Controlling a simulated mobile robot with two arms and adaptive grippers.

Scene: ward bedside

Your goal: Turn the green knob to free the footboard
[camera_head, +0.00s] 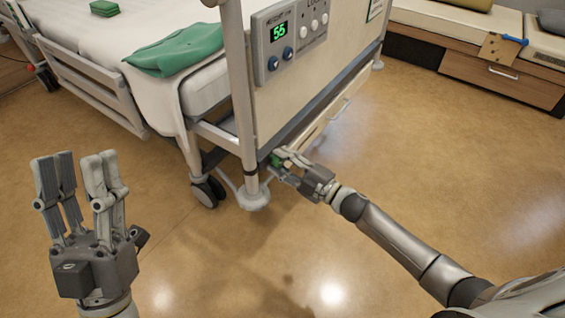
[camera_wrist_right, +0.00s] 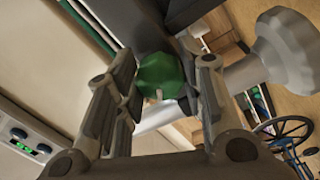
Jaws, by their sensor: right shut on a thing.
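The green knob (camera_wrist_right: 160,77) sits low on the bed's end, between the two fingers of my right gripper (camera_wrist_right: 160,85) in the right wrist view. In the head view the knob (camera_head: 276,160) is a small green patch at the fingertips of my right gripper (camera_head: 284,162), which is shut on it. The footboard (camera_head: 318,75) stands upright at the bed's end, above the knob. It carries a control panel (camera_head: 290,38) with a green "56" display and several buttons. My left gripper (camera_head: 80,175) is open and empty, pointing up over the floor.
A bed caster (camera_head: 208,191) and a post foot (camera_head: 252,196) stand just left of the right gripper. A green folded cloth (camera_head: 178,52) lies on the mattress. A low wooden bench with a drawer (camera_head: 500,78) is at the back right. The floor (camera_head: 460,180) on the right is clear.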

